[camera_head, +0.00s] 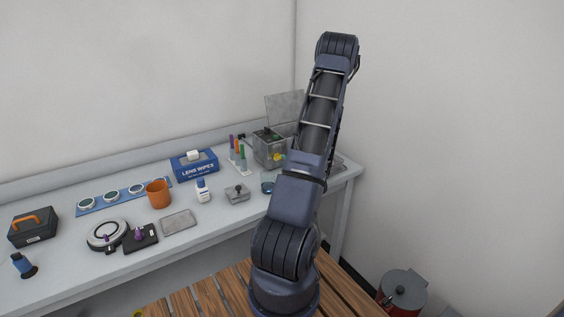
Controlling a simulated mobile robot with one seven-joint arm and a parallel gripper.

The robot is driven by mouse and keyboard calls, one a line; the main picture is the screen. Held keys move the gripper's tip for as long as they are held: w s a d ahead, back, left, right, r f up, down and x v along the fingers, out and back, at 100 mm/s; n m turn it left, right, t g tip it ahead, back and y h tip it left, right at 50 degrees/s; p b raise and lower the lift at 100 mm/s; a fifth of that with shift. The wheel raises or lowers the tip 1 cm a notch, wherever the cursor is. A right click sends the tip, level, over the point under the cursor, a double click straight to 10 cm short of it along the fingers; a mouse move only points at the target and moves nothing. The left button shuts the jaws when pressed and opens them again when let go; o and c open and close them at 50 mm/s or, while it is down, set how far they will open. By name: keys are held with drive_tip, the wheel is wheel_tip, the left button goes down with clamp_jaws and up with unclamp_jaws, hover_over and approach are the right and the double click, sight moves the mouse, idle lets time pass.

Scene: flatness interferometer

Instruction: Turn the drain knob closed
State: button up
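A grey box-like tank (267,151) with a raised, see-through lid (284,106) stands at the back right of the bench. A small yellow part (277,157) shows low on its front, and green bits show near its top. I cannot tell whether the yellow part is the drain knob, or how any knob is turned. My arm rises in front of the tank's right side and hides part of it. My gripper is not visible in this view.
The pale bench (212,232) also holds a blue lens wipes box (195,167), a rack of coloured tubes (238,157), a white bottle (202,191), a small metal block (237,194) and an orange cup (158,193). A lidded bin (403,291) stands on the floor at right.

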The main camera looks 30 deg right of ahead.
sight(280, 159)
drive_tip(key=shift+w, duration=1.65)
clamp_jaws()
